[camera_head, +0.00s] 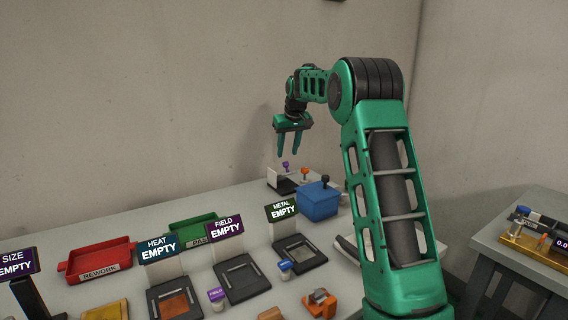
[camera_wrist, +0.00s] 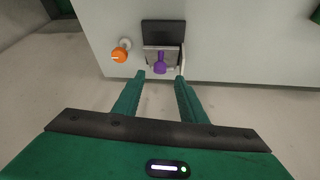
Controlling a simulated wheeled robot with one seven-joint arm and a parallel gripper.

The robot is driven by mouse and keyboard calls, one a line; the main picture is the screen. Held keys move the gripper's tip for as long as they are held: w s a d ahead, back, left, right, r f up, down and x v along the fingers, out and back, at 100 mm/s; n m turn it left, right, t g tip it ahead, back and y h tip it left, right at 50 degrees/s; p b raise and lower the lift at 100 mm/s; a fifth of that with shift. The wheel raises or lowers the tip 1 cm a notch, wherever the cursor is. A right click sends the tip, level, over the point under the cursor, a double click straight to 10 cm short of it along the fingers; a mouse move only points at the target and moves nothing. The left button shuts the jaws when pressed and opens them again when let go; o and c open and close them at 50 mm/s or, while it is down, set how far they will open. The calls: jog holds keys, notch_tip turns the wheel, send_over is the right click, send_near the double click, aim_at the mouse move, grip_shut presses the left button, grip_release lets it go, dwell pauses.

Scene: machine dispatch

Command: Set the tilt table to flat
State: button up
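A small unit with a black plate (camera_wrist: 163,33) and a purple knob (camera_wrist: 160,62) sits at the bench edge in the wrist view; it looks like the tilt table. In the head view it shows as a small dark and white unit (camera_head: 283,184) at the back, with the purple knob (camera_head: 285,165) above it. I cannot tell the plate's tilt. My gripper (camera_head: 288,156) points down above this unit in the head view. In the wrist view its two fingers (camera_wrist: 160,82) are apart and empty, with the purple knob showing beyond the gap between the tips.
An orange knob (camera_wrist: 121,56) stands left of the unit. A blue box (camera_head: 319,204) with a black knob stands beside it. Stations with signs reading EMPTY, a red REWORK tray (camera_head: 96,262) and a green tray (camera_head: 190,232) fill the bench. A side table (camera_head: 540,205) stands right.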

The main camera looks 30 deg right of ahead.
jog(key=x, duration=0.5)
jog(key=shift+w+f, duration=0.1)
jog(key=shift+f, duration=0.2)
grip_shut()
